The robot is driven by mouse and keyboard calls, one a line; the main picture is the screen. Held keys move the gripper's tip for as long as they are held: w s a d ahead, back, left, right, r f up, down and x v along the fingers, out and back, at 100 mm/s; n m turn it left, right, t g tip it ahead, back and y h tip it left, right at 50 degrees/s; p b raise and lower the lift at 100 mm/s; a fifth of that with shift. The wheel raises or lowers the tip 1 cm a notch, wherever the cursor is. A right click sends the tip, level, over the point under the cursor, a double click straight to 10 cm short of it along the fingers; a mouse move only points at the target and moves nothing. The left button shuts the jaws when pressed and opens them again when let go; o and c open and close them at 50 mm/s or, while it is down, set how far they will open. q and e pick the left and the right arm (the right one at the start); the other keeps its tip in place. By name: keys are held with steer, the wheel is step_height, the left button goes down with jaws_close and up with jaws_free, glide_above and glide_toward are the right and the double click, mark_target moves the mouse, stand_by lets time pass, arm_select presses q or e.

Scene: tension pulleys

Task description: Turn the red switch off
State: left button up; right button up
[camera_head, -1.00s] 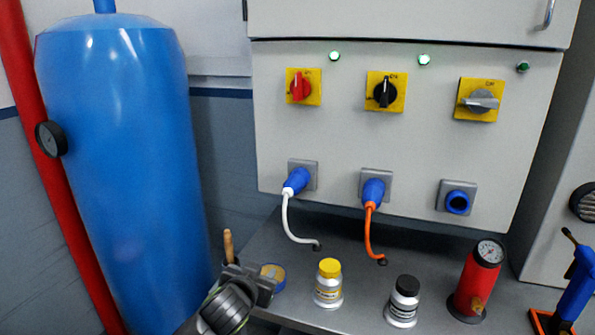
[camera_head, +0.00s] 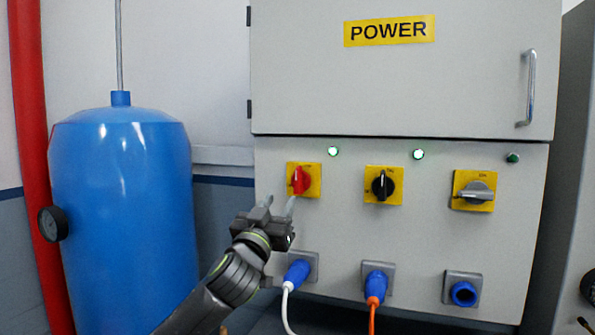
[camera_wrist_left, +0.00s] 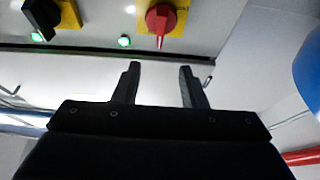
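The red switch (camera_head: 298,180) is a rotary knob on a yellow plate, the leftmost of three on the grey power cabinet. Its handle stands upright in the head view. My left gripper (camera_head: 279,204) is just below and left of it, with its fingers apart and nothing between them. In the left wrist view the red switch (camera_wrist_left: 161,20) shows at the top, beyond the open left gripper (camera_wrist_left: 158,75). A gap shows between the fingertips and the knob there. A lit green lamp (camera_head: 333,151) is above the red switch. My right gripper is out of view.
A black switch (camera_head: 383,186) and a grey switch (camera_head: 475,192) sit to the right. Below are a plug with a white cable (camera_head: 297,272), a plug with an orange cable (camera_head: 376,283) and an empty blue socket (camera_head: 463,293). A blue tank (camera_head: 125,220) stands left.

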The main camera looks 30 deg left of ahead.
mark_target(296, 174)
arm_select(q)
steer(key=p+x, duration=0.3)
steer(key=x, duration=0.9)
steer(key=shift+p, duration=0.4)
steer(key=shift+w+a+r, duration=0.15)
steer(key=shift+w, duration=0.4)
jaws_close()
